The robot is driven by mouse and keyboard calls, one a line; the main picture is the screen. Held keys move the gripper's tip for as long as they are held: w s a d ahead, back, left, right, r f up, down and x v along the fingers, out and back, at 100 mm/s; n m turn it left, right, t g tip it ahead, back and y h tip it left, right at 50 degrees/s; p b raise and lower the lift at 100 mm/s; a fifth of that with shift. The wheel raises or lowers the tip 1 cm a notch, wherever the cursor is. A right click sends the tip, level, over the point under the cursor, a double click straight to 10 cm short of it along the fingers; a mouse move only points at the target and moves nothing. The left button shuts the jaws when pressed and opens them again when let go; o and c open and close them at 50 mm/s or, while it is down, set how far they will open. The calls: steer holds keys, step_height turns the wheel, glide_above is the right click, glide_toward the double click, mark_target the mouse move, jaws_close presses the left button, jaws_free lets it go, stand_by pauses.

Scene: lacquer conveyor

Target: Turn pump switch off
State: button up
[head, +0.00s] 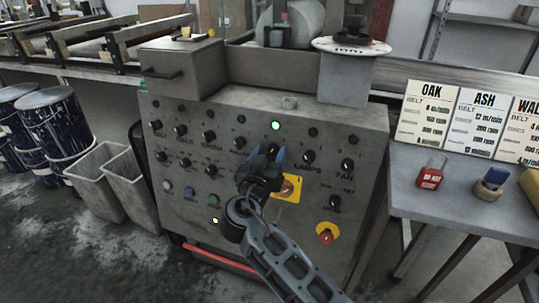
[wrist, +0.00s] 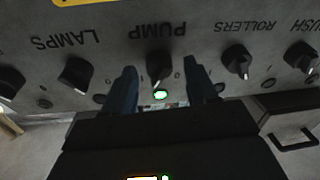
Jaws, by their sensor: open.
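The pump switch (wrist: 159,66) is a black rotary knob on the grey control panel (head: 330,130). Its PUMP label reads upside down in the wrist view. A green lamp (wrist: 160,94) beside it is lit; the lit lamp also shows in the head view (head: 275,125). My gripper (wrist: 163,82) is open, with one blue finger on each side of the pump knob and a gap visible on both sides. In the head view my gripper (head: 271,156) is at the panel and mostly hides the knob. I cannot tell exactly where the pointer is turned.
The lamps knob (wrist: 76,73) and the rollers knob (wrist: 237,61) flank the pump knob closely. A red emergency button (head: 326,236) sits lower right on the panel. A side table (head: 425,205) with padlocks stands right; grey bins (head: 98,178) and blue drums stand left.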

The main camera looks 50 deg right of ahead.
steer(key=c, duration=1)
steer(key=shift+c, duration=0.2)
